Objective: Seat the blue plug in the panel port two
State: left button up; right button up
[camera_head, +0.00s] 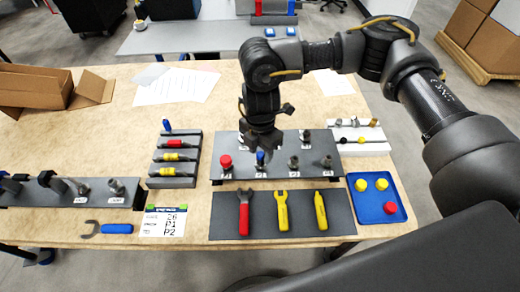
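The panel (225,143) is a dark plate in the middle of the table with several ports and small white labels. The blue plug (261,157) stands upright at the front row of the panel, just right of a red plug (226,161). The label below it seems to read P2. My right gripper (262,150) points down directly above the blue plug, and its fingertips hide the plug's top. Whether the fingers grip it or are apart is too small to tell. How deep the plug sits is also unclear. My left gripper is out of view.
A rack of red and yellow pieces (174,183) stands left of the panel. A dark tool mat (224,230) lies in front, a blue tray (398,215) at right, a white fixture (376,148) behind it. A row of connectors (70,202) and open cardboard boxes (32,92) are at left.

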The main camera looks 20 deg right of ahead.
notch_tip(320, 180, up, 11)
jog(key=b, duration=0.1)
dwell(0.7)
jog(key=shift+a+f, duration=0.1)
jog(key=shift+f, duration=0.05)
dwell(0.3)
